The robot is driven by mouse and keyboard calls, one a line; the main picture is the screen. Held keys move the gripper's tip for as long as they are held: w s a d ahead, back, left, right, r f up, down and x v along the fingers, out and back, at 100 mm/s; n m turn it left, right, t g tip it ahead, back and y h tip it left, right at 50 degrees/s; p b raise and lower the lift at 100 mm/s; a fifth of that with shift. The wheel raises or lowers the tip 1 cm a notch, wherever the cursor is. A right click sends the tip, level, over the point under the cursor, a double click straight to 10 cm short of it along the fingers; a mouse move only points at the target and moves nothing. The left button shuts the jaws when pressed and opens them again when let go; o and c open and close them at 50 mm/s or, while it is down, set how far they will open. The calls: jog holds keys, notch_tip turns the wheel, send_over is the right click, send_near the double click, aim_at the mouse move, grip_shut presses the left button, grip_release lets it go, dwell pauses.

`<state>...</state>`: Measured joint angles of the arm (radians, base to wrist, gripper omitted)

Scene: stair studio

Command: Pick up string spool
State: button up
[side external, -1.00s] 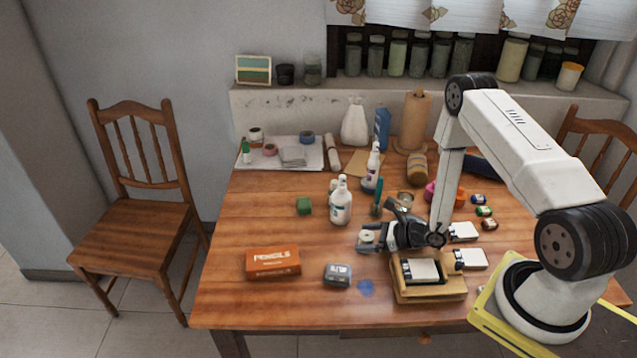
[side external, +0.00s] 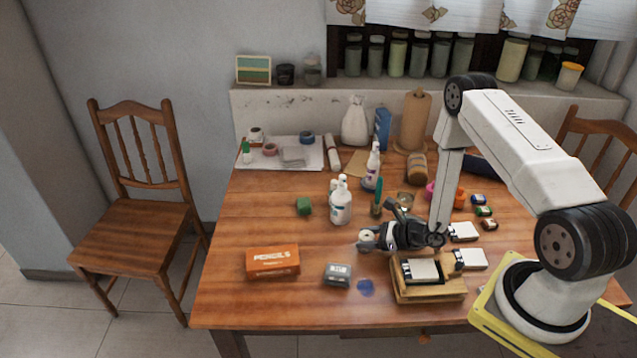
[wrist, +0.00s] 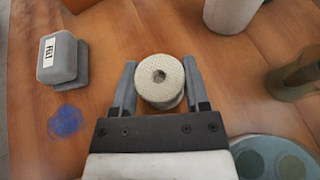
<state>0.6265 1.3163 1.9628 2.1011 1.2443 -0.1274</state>
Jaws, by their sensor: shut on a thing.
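The string spool (wrist: 160,80) is a pale, woven-looking cylinder with a dark hole in its top. In the wrist view it sits between the two fingers of my gripper (wrist: 160,84), which are shut on its sides. In the side view the spool (side external: 366,236) shows as a small pale thing at the tip of my gripper (side external: 370,239), low at the middle of the wooden table. I cannot tell whether the spool's underside touches the table.
A grey felt box (side external: 337,275) and a blue stain (side external: 365,287) lie in front. An orange pencils box (side external: 273,261) is to the left. White bottles (side external: 341,205) stand behind the spool. A wooden block with pads (side external: 430,289) is at the right.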

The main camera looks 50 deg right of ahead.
aim_at(367, 236)
jog(key=shift+r, duration=0.1)
jog(key=shift+r, duration=4.95)
